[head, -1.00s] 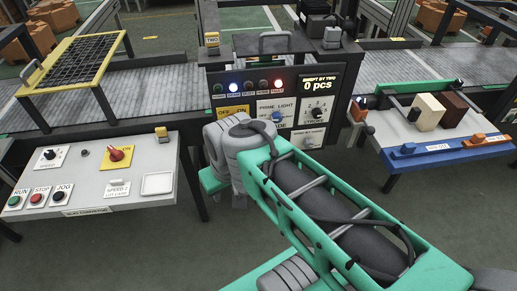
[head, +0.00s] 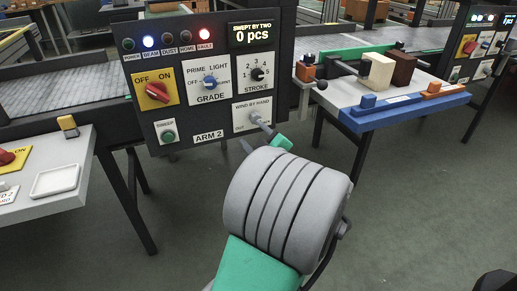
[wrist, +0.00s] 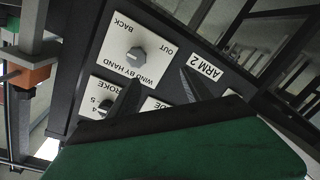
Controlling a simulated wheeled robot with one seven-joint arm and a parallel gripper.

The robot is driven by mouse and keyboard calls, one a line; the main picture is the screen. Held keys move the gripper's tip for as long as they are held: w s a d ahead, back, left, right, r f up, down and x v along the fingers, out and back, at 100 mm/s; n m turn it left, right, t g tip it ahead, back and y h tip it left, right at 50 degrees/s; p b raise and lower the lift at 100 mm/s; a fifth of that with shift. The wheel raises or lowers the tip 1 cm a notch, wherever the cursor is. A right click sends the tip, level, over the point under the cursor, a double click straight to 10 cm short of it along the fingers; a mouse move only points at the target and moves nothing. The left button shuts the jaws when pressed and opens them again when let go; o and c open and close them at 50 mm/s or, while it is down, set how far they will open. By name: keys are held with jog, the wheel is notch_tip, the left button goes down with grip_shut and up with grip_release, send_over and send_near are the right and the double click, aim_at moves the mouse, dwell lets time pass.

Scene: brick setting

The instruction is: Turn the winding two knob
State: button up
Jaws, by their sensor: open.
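The winding knob is a grey knob (wrist: 136,56) on a white plate (wrist: 118,42) marked WIND BY HAND, with OUT and BACK labels, on the dark ARM 2 panel (head: 193,86). It appears upside down in the wrist view. In the head view the plate (head: 241,121) is at the panel's lower right, and the knob is hard to tell from my finger there. My gripper (wrist: 160,76) is open and empty, its two dark fingers pointing at the panel. The knob lies just past the left fingertip in the wrist view, not between the fingers. I cannot tell whether they touch.
A green SWEEP button (head: 168,135) is lower left. A blue-edged table (head: 405,111) with blocks stands right.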

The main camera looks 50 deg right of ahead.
aim_at(255, 118)
jog(key=w+d+h, duration=0.1)
jog(key=w+d, duration=0.2)
jog(key=d, duration=0.3)
jog(key=shift+w+d+m+h, duration=0.25)
jog(key=shift+d+m+h, duration=0.05)
jog(key=shift+d, duration=0.05)
jog(key=shift+c, duration=0.4)
grip_shut()
